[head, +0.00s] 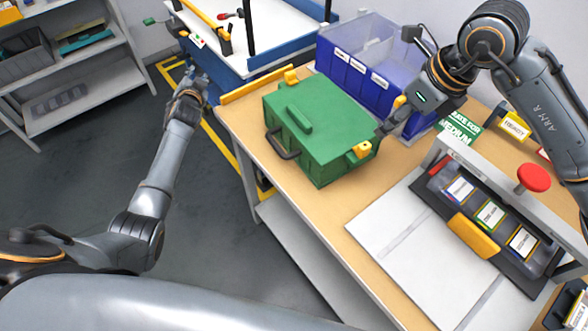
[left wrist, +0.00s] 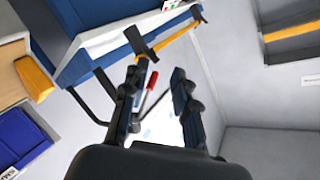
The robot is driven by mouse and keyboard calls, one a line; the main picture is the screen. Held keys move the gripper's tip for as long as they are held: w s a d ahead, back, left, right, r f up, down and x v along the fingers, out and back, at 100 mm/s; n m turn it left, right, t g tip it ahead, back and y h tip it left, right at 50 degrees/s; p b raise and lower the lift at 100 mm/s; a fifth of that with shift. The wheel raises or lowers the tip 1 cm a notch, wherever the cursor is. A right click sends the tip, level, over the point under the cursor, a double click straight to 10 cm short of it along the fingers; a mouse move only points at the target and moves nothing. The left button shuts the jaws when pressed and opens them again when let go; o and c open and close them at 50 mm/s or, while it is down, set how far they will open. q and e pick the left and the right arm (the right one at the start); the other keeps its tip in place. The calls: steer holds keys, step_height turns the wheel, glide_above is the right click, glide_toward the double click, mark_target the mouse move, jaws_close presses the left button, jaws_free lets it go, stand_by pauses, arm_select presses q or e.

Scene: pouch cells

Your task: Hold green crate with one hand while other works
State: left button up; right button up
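The green crate (head: 322,112) stands on the wooden table with its lid down. It has a raised green grip on the lid, a black handle on its near-left side and yellow corner pieces. My left gripper (head: 196,82) is off the table, to the left of the crate and apart from it. In the left wrist view my left gripper (left wrist: 157,88) has its fingers spread with nothing between them. My right gripper (head: 392,118) is at the crate's far right side, close to its edge. Its fingertips are partly hidden, so contact and opening are unclear.
Blue bins (head: 352,75) stand behind the crate. A panel with a red button (head: 533,178), labelled slots and a yellow tab lies at right, beside a light grey plate (head: 400,238). A blue-edged workbench (head: 262,48) is behind my left gripper. Shelves (head: 85,85) stand far left.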

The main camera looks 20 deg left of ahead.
arm_select(q)
steer(key=w+d+r+m+y, duration=0.1)
steer(key=w+d+r+m, duration=0.15)
steer(key=r, duration=0.75)
steer(key=m+g, duration=0.3)
steer(key=m, duration=0.9)
glide_above(280, 151)
steer(key=d, duration=0.1)
step_height(280, 151, down, 4)
steer(key=s+d+m+g, duration=0.1)
steer(key=s+d+m, duration=0.3)
steer(key=s, duration=0.5)
steer(key=shift+n+h, duration=0.3)
steer(key=shift+n, duration=0.25)
steer(key=x, duration=0.9)
steer(key=d+f+x, duration=0.1)
steer(key=x, duration=0.3)
steer(key=shift+w+a+f, duration=0.15)
steer(key=shift+w+a, duration=0.1)
steer(key=shift+w, duration=0.05)
jaws_close()
